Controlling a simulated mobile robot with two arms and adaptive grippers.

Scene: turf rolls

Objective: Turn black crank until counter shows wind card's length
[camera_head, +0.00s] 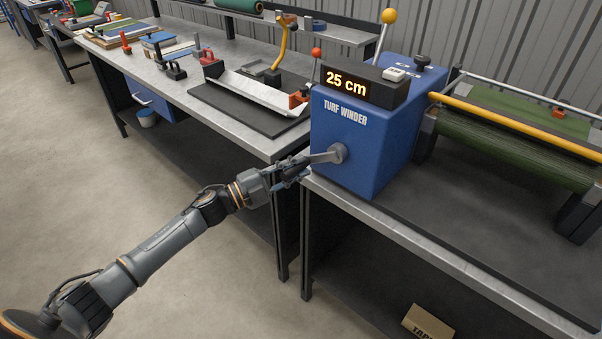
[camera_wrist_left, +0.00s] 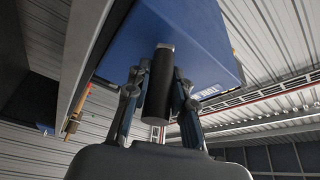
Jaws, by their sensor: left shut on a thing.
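The blue turf winder (camera_head: 352,150) stands on the bench, and its counter (camera_head: 346,86) reads "25 cm". A grey crank arm (camera_head: 326,157) points left from the hub on the winder's front face. My left gripper (camera_head: 290,170) is at the outer end of this arm. In the left wrist view, the black crank handle (camera_wrist_left: 158,90) lies between the two fingers of my left gripper (camera_wrist_left: 158,105), which is shut on it. The blue winder body (camera_wrist_left: 190,45) fills the space behind it. I cannot make out a wind card. My right gripper is not in view.
A green turf roll (camera_head: 520,140) with a yellow bar lies right of the winder. A cutting station (camera_head: 250,110) with a metal strip stands on the left bench. A cardboard box (camera_head: 428,322) sits below the right bench. The floor at left is clear.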

